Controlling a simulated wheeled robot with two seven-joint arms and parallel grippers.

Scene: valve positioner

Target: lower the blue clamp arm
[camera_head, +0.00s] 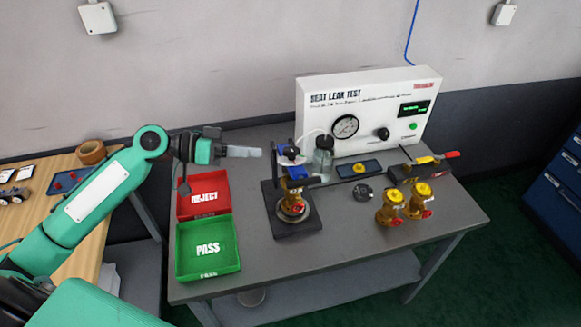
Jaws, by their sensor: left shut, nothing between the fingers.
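The clamp fixture stands on a dark base plate (297,229) at the middle of the grey table. A brass valve (291,204) sits upright in it. Blue parts show above the valve, with a blue and black piece (288,152) at the top that looks like the blue clamp arm. Its exact angle is hard to tell at this size. My left gripper (258,152) is shut and empty, pointing right, just left of the blue and black piece. A small gap seems to lie between them. My right gripper is not in view.
A red REJECT tray (181,208) and a green PASS tray (181,272) lie below my left arm. The white seat leak tester (365,90) stands behind the fixture, with a clear bottle (323,160) beside it. More brass valves (390,205) stand at right.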

